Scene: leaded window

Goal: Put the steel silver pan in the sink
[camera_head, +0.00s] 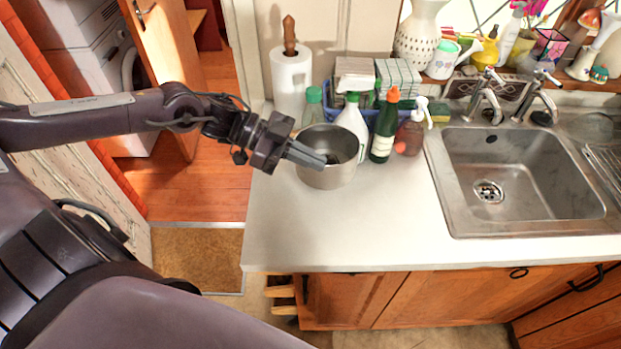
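The steel silver pan (328,175) is upright at the left part of the white counter, in front of several bottles. It looks deep and round, with a dark spot inside. My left gripper (318,160) reaches in from the left, and its fingertips overlap the pan's left rim and opening. The fingers look close together, but whether they pinch the rim is unclear. The steel sink (465,200) is set into the counter at the right, and its basin is empty with a drain at the bottom. My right gripper is out of view.
A green bottle (383,130), a white bottle (352,120) and a soap dispenser (409,137) stand behind and right of the pan. A paper towel roll (291,82) stands behind it. Taps (486,95) rise behind the sink. The front counter (350,235) is clear.

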